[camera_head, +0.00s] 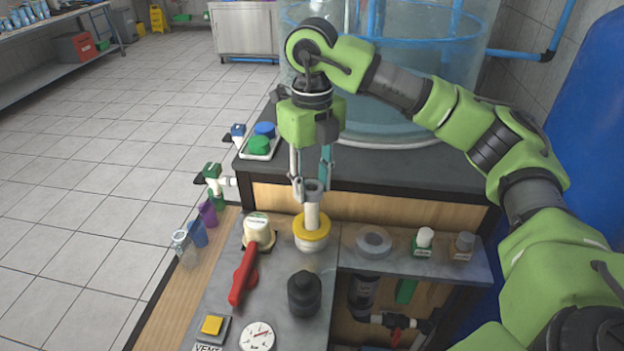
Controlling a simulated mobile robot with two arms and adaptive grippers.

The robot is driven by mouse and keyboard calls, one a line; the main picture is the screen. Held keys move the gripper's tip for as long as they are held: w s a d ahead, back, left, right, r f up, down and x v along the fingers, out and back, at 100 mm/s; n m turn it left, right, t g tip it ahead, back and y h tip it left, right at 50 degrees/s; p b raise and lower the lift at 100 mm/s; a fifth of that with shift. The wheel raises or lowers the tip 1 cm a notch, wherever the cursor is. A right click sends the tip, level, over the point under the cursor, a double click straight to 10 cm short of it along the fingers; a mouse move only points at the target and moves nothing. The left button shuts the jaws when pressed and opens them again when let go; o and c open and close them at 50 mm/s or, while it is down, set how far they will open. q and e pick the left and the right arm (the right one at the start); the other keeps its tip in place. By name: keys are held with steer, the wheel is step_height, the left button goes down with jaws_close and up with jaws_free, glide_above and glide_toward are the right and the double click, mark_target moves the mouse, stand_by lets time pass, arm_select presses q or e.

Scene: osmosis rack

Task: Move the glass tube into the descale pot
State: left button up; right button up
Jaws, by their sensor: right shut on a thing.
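My right gripper (312,182) points straight down with its fingers closed around the grey collar of a pale, upright tube, which I take for the glass tube (312,214). The tube's lower end meets the opening of a white pot with a yellow rim (311,241). I cannot tell how deep it sits in it. No label marks the descale pot, so I cannot say whether this is it. A round grey ring-shaped fitting (373,243) is on the shelf to the right. My left gripper is out of view.
Two small capped items (422,241) stand at right.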

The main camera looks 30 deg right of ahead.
mark_target(312, 212)
steer(key=shift+f+b, duration=1.7)
steer(key=shift+f, duration=0.9)
steer(key=shift+f, duration=0.15)
steer(key=shift+f+b, duration=1.05)
steer(key=shift+f, duration=0.2)
steer(key=o, duration=0.9)
steer(key=o, duration=0.4)
steer(key=shift+o, duration=0.2)
steer(key=shift+r, duration=0.15)
step_height(312, 212, up, 8)
steer(key=p, duration=0.5)
steer(key=shift+p, duration=0.4)
